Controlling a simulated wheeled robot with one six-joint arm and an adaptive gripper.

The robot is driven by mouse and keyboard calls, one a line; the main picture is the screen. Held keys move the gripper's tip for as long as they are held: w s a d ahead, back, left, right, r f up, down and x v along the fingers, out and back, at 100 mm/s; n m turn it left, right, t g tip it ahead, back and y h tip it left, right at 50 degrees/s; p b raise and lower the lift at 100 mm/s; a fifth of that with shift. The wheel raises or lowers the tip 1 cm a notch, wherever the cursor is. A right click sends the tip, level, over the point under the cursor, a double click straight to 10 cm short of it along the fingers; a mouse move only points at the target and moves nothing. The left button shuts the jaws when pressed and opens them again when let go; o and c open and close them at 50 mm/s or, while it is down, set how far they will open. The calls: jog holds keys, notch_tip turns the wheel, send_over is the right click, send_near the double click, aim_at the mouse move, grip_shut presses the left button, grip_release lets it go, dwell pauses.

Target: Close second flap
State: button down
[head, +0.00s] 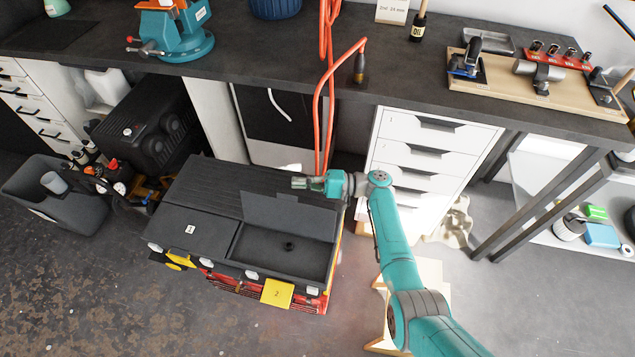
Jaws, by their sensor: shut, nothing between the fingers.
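A dark toolbox (205,185) with a red lower body stands on the floor in front of the bench. Its left flap (188,232), marked 1, lies shut. The second flap (285,215), on the right, stands raised at the back of an open compartment (262,247) with a small dark round thing in it. A yellow tag (277,292) marked 2 is on the front below this compartment. My gripper (298,183) is shut and empty at the raised flap's upper edge, pointing left. I cannot tell whether it touches the flap.
The dark workbench (250,50) runs across the back, with a teal vise (175,40) on it. An orange hose (318,100) hangs down just behind my gripper. White drawers (425,155) stand right of the toolbox. The floor in front is clear.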

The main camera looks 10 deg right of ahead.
jog(key=shift+s+a+r, duration=0.15)
jog(key=shift+s+a, duration=0.05)
jog(key=shift+s, duration=0.4)
jog(key=shift+s+a+r, duration=0.15)
jog(key=shift+s, duration=0.4)
jog(key=shift+s+a+r, duration=0.15)
jog(key=shift+s+a, duration=0.05)
jog(key=shift+s, duration=0.4)
